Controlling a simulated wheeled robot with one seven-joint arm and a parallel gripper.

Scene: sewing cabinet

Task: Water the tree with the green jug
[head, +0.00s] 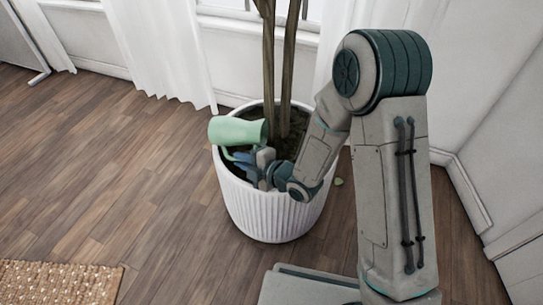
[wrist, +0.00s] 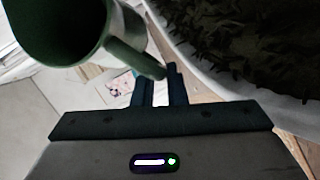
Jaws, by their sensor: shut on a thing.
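A light green jug (head: 237,131) lies tilted on its side in the air at the left rim of the white ribbed pot (head: 270,212). My gripper (head: 240,158) is shut on the jug's handle, just below the jug's body. In the wrist view the jug (wrist: 60,30) shows its open mouth at upper left, and its handle runs between my fingers (wrist: 157,88). The tree's trunks (head: 287,70) rise from dark soil in the pot. The soil (wrist: 255,40) also shows at upper right in the wrist view. I cannot see any water.
White curtains (head: 155,50) and a window stand behind the pot. A white wall (head: 490,110) closes off the right side. A woven mat (head: 60,283) lies at the lower left. The wooden floor (head: 110,170) left of the pot is clear.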

